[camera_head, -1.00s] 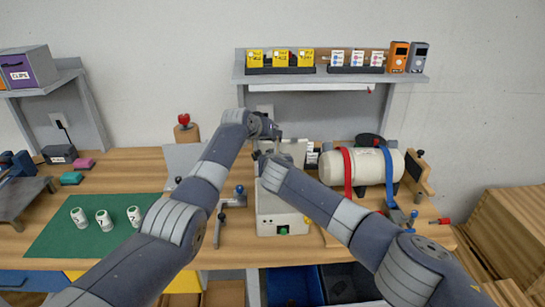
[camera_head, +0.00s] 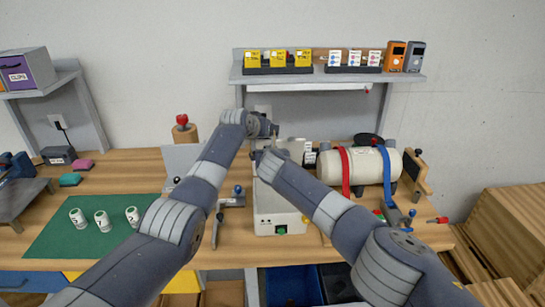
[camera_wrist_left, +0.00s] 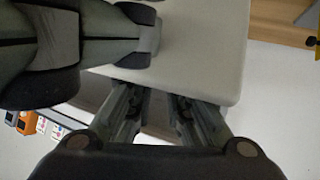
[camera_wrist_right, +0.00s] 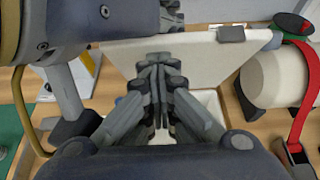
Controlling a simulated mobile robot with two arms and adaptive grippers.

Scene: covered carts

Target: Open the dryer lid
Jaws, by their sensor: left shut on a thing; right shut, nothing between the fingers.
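The dryer (camera_head: 280,225) is a pale box with a green button on its front, standing on the bench in the head view. Its pale lid (camera_wrist_right: 215,55) is raised and tilted up in the right wrist view; my arms partly hide it in the head view. My left gripper (camera_wrist_left: 152,95) is shut on the lid's edge; the lid's broad face also shows in the left wrist view (camera_wrist_left: 200,50). My right gripper (camera_wrist_right: 160,65) is shut and empty, its fingertips overlapping the lid's face over the box. I cannot tell whether they touch it.
A cream cylinder (camera_head: 367,167) with red and blue straps lies right of the dryer. A clamp-like fixture (camera_head: 232,200) stands left of it. A shelf (camera_head: 330,76) with small boxes hangs behind. A green mat (camera_head: 75,232) carries white canisters.

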